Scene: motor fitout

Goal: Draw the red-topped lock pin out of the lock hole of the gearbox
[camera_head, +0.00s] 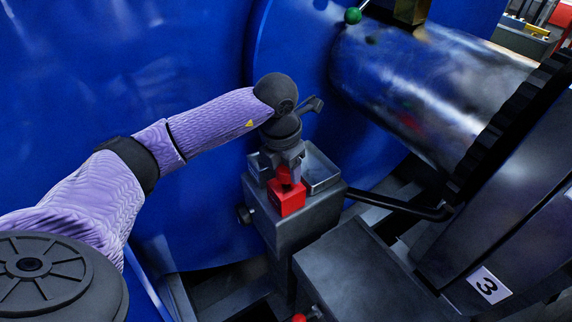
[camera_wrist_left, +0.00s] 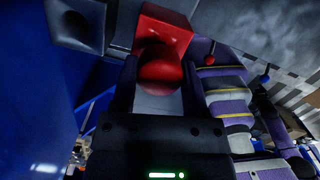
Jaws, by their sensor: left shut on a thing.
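The lock pin's round red top shows in the left wrist view (camera_wrist_left: 160,70), between the fingers of my left gripper (camera_wrist_left: 158,85). A red block (camera_wrist_left: 168,30) lies just beyond it. In the head view, my left gripper (camera_head: 284,168) points down at the dark grey gearbox (camera_head: 295,232), where the red block (camera_head: 287,198) sits at the upper front. The gripper is shut on the red top, which is mostly covered by the fingers there. The pin's shank and the lock hole are hidden, so I cannot tell how deep the pin sits. My right gripper is out of view.
An open grey tray-like recess (camera_head: 320,172) lies right of the gripper. A black bent lever (camera_head: 400,207) extends right from the gearbox. A large blue housing (camera_head: 200,220) stands behind and left. A shiny shaft (camera_head: 430,90) and toothed wheel (camera_head: 510,120) are at right.

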